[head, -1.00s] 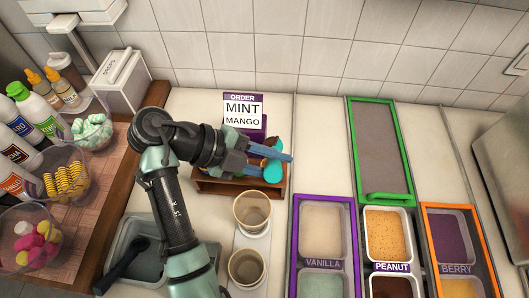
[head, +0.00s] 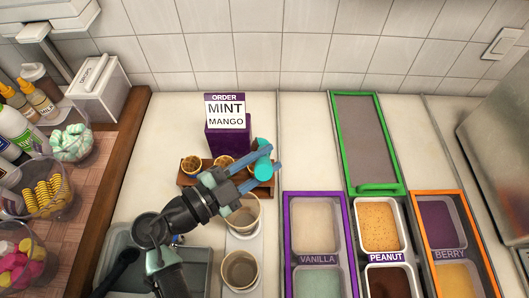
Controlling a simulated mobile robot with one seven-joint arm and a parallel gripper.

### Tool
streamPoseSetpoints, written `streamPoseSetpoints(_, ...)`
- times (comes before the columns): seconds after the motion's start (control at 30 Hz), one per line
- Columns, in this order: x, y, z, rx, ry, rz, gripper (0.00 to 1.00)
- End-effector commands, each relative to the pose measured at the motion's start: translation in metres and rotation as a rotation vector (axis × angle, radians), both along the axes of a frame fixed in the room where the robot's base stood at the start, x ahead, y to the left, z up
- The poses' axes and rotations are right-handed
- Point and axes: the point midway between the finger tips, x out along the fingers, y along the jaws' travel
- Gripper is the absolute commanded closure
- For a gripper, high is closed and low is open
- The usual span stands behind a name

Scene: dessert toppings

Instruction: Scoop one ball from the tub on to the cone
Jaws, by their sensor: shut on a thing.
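My gripper (head: 271,165) is shut on a teal, handle-like thing (head: 263,153), which looks like the scoop's handle. It is above the right end of the wooden cone holder (head: 193,180). Whether the scoop has a bowl with anything in it is hidden. Several cones stand upright in the holder, one at its left (head: 192,163) and one in the middle (head: 223,162). The order sign (head: 226,112) reads mint and mango. A pale green tub (head: 318,284) lies below the vanilla tub (head: 316,226). A yellow tub (head: 457,276) lies below the berry tub (head: 440,220).
Two paper cups (head: 243,226) (head: 240,270) stand in front of the holder. A grey sink (head: 113,240) is at lower left. Topping bowls (head: 71,143) line the left. The green-framed lid (head: 369,140) is closed. Peanut (head: 379,225) and brown (head: 388,279) tubs lie centre-right.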

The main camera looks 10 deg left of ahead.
Motion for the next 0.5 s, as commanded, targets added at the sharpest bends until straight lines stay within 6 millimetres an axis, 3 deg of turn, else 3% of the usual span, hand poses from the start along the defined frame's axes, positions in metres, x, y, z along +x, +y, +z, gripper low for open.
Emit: streamPoseSetpoints(0.5,0.003,0.005,-0.010,-0.313,-0.066,0.299,1.00)
